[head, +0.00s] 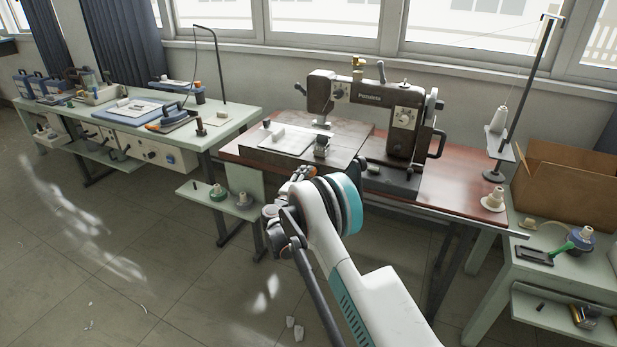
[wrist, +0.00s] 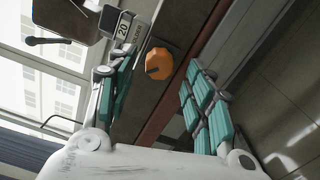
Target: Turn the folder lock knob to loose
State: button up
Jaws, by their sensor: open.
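The orange round knob (wrist: 159,63) shows in the wrist view, with a dark mark on its face. It sits on a dark base beside a plate (wrist: 124,27) that reads "20" and seemingly "FOLDER". My gripper (wrist: 154,84) is open, with one teal-padded finger on each side of the knob in the picture. I see no clear contact, and the depth gap is hard to judge. In the head view my gripper (head: 298,174) is at the front edge of the sewing table (head: 455,192), mostly hidden by my arm. The knob is not clear there.
The sewing machine (head: 375,110) stands on the table behind my gripper. A metal block (head: 321,146) sits on its bed. A thread stand (head: 494,176) is at the right, near a cardboard box (head: 566,185). A small green shelf (head: 207,196) juts out left of my gripper.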

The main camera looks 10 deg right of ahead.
jog(key=v, duration=0.9)
jog(key=shift+s+a, duration=0.25)
jog(key=shift+s, duration=0.05)
jog(key=s+d+r+m+g+y, duration=0.1)
jog(key=s+d+r+m+g, duration=0.15)
jog(key=r, duration=0.45)
jog(key=s+d+r+m+g, duration=0.1)
jog(key=s+d+r, duration=0.1)
jog(key=d+r, duration=0.3)
jog(key=s+d+r+m+g+y, duration=0.2)
jog(key=s+d+r+m+y, duration=0.1)
jog(key=s+r, duration=0.8)
jog(key=s+a+f+m+g+y, duration=0.1)
jog(key=s+m+y, duration=0.2)
jog(key=s, duration=1.4)
jog(key=s+a+f+m+g+y, duration=0.1)
jog(key=s+a+m+y, duration=0.1)
jog(key=s, duration=1.5)
jog(key=shift+s+m+y, duration=0.35)
jog(key=shift+m+y, duration=0.45)
jog(key=shift+m, duration=0.05)
